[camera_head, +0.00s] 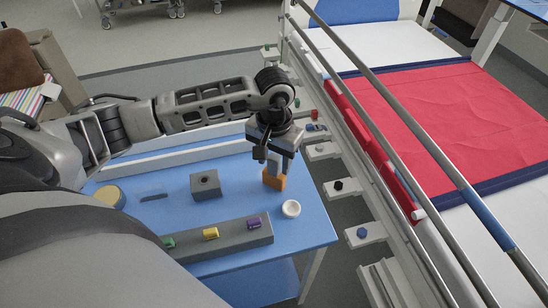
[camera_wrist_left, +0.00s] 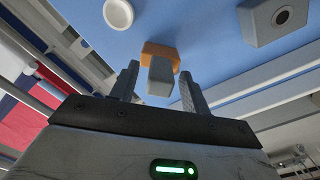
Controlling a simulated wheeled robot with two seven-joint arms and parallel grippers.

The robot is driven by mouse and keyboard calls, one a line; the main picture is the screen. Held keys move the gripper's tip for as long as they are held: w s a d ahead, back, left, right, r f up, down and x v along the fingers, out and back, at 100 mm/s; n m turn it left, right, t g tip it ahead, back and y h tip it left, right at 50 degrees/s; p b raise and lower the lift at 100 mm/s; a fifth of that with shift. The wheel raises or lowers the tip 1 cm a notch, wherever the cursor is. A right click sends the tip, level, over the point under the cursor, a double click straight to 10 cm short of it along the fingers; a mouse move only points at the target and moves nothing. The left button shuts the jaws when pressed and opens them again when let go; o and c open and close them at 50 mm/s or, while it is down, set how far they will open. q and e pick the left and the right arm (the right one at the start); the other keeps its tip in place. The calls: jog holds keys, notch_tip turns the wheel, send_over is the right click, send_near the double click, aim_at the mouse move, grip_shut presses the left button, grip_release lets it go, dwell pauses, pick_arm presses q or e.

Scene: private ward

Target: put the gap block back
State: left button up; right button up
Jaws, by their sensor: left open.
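An orange block (camera_head: 274,179) with a grey upper part stands on the blue table (camera_head: 312,226), near its right edge. My left gripper (camera_head: 274,160) points down over it from above. In the left wrist view the orange part (camera_wrist_left: 153,50) lies beyond the grey part (camera_wrist_left: 160,78). The grey part shows between the two spread fingers of my left gripper (camera_wrist_left: 159,70), with a gap visible on each side. The left gripper is open and holds nothing. I cannot tell which piece is called the gap block. My right gripper is out of view.
A grey block with a round hole (camera_head: 205,185) stands left of the orange block. A long grey bar (camera_head: 240,244) carries green, yellow and purple pieces. A white round dish (camera_head: 291,209) sits nearby. The bed's metal rails (camera_head: 392,102) run close along the table's right side.

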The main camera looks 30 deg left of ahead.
pick_arm(q)
jog(key=shift+r+p, duration=0.3)
jog(key=shift+r, duration=0.35)
notch_tip(320, 180, up, 11)
jog(key=b, duration=0.2)
